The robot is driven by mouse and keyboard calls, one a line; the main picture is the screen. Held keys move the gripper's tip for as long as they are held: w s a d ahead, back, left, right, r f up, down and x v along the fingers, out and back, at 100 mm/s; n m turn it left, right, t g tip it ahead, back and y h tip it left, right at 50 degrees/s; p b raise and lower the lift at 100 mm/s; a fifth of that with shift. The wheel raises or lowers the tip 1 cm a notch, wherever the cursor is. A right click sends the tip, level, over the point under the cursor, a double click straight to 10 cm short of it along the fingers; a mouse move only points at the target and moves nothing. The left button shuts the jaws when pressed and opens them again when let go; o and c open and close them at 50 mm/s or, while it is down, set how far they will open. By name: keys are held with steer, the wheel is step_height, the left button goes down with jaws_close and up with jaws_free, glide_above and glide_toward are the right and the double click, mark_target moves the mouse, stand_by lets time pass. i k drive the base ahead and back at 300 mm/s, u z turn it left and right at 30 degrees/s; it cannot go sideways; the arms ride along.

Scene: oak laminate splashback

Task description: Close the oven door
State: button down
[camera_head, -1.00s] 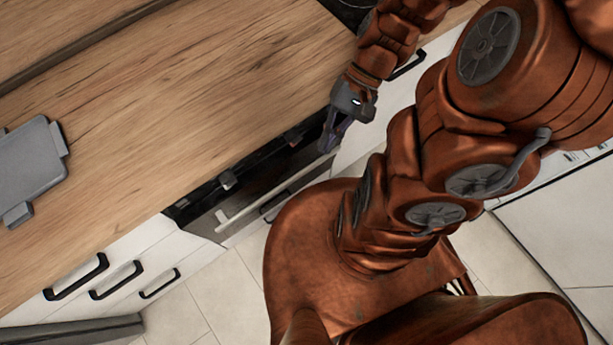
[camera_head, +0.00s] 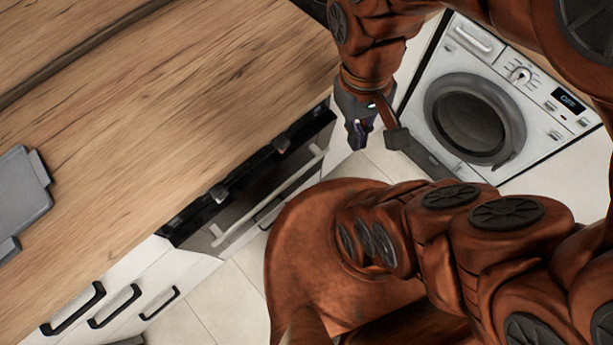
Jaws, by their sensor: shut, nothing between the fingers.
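The oven (camera_head: 203,212) is set under the wooden worktop, with a black control strip and knobs along its top front edge. Its dark door (camera_head: 240,211) stands upright and looks flush, or nearly flush, with the cabinet fronts; any small gap is too fine to tell from above. A pale bar handle (camera_head: 268,196) runs along the door. My gripper (camera_head: 357,142) is shut and empty. It is beyond the right end of the handle, apart from it, in front of the cabinet fronts.
A white washing machine (camera_head: 549,133) stands at the right. White drawers with black handles (camera_head: 115,306) are left of the oven. A grey board (camera_head: 20,195) lies on the worktop (camera_head: 180,90). My arm and base fill the lower right; tiled floor shows by the oven.

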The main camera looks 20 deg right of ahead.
mark_target(202, 234)
steer(key=z, duration=1.9)
steer(key=k, duration=1.15)
steer(key=u, duration=2.15)
